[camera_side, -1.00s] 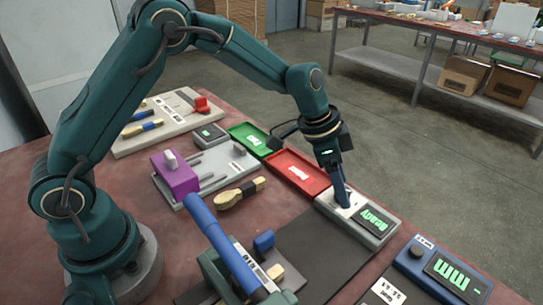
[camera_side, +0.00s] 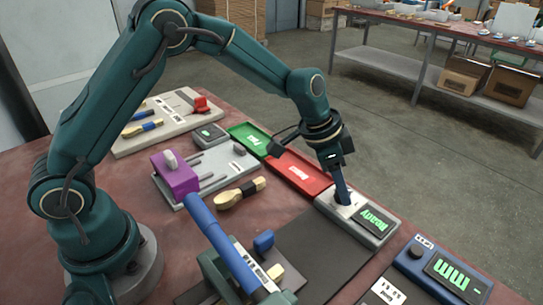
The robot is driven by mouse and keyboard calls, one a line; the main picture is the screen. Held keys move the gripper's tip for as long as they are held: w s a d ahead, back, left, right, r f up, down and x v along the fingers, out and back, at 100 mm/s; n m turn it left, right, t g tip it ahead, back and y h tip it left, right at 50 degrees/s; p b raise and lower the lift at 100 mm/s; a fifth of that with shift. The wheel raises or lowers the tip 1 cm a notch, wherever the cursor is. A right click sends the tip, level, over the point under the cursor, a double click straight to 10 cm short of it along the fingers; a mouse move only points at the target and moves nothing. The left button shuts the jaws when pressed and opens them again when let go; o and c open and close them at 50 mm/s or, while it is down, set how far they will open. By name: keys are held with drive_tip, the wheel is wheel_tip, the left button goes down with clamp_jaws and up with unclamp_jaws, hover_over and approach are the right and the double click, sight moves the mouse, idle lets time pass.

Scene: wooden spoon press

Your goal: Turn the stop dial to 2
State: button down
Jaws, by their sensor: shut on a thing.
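My gripper (camera_side: 343,196) points down onto the white top of a grey box (camera_side: 352,228) at the right of the table. Its fingers are shut on what appears to be the dial, which they hide. The dial's number marks cannot be read. The box's dark screen (camera_side: 371,222) shows "Ready" in green letters.
A red tray (camera_side: 298,172) and a green tray (camera_side: 251,139) lie behind the box. A blue box (camera_side: 440,270) with a knob and green screen stands at the front right. A blue-handled press (camera_side: 225,245), purple block (camera_side: 175,173) and wooden spoon (camera_side: 240,193) are to the left.

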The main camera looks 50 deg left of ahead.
drive_tip(key=n+y, duration=0.1)
drive_tip(key=n, duration=0.4)
drive_tip(key=shift+d+t+y, duration=0.2)
drive_tip(key=shift+t+y, duration=0.2)
drive_tip(key=n+y, duration=0.2)
drive_tip(key=n, duration=0.3)
drive_tip(key=shift+s+n, duration=0.1)
drive_tip(key=shift+n, duration=0.3)
drive_tip(key=c, duration=0.5)
unclamp_jaws()
drive_tip(key=shift+v, duration=2.6)
drive_tip(key=shift+d, duration=0.15)
